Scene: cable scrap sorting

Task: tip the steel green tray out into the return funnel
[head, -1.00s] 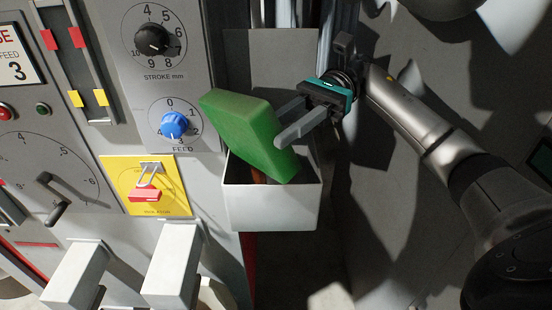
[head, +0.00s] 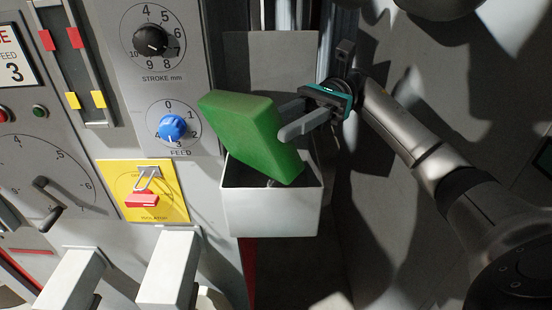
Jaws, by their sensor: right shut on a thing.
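The green tray (head: 249,131) is steeply tilted, its underside toward me, over the white open-topped box that looks like the return funnel (head: 270,210). Its lower end is at the box's mouth; I cannot tell whether it touches the rim. The tray's inside is hidden. My right gripper (head: 293,124) comes in from the right and is shut on the tray's right side. One finger shows in front of the grey panel and the far finger is partly hidden by the tray. A small greyish bit (head: 272,183) shows inside the box's mouth. My left gripper is not in view.
Left of the box is a machine panel with a black stroke dial (head: 151,40), a blue feed knob (head: 172,127) and a red isolator on a yellow plate (head: 143,190). Two white blocks (head: 168,265) jut out at lower left. The grey floor on the right is clear except for my arm.

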